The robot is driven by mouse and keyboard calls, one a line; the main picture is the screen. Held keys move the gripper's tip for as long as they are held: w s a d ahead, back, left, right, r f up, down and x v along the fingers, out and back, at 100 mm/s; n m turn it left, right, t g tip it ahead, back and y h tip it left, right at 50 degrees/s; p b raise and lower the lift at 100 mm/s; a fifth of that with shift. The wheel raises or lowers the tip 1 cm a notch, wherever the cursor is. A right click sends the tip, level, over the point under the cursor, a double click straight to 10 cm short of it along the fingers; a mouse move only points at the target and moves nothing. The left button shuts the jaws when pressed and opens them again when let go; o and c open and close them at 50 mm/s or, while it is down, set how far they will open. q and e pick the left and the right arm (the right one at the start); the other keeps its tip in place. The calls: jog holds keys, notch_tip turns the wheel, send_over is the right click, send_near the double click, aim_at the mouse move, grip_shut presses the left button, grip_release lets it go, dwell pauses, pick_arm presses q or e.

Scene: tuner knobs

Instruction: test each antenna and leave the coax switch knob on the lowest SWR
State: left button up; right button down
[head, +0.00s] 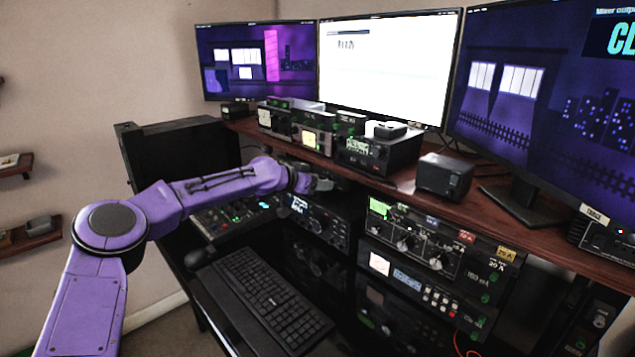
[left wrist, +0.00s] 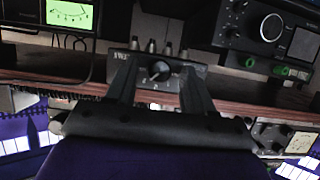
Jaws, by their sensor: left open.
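My left gripper (head: 316,183) reaches in under the edge of the wooden shelf. In the left wrist view, its two dark fingers (left wrist: 158,66) are open, one on each side of a round black knob (left wrist: 161,76). The knob is on the front of a small dark switch box (left wrist: 121,70) with pale markings and several metal connectors. I cannot tell whether the fingers touch the knob, and its exact setting is too blurred to read. A green-lit needle meter (left wrist: 70,13) shows at upper left there. In the head view the gripper hides the switch box. My right gripper is not in view.
Stacked radio units (head: 425,245) with knobs stand to the right. A keyboard (head: 262,297) and mouse (head: 200,258) lie below. Several monitors stand behind.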

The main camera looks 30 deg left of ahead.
pick_arm(q)
grip_shut()
jog(key=shift+a+f+n+g+h, duration=0.1)
jog(key=shift+a+n+g+h, duration=0.05)
jog(key=shift+n+h, duration=1)
jog(key=shift+a+n+g+h, duration=0.15)
jog(key=shift+n+h, duration=0.6)
jog(key=shift+n, duration=0.7)
grip_release()
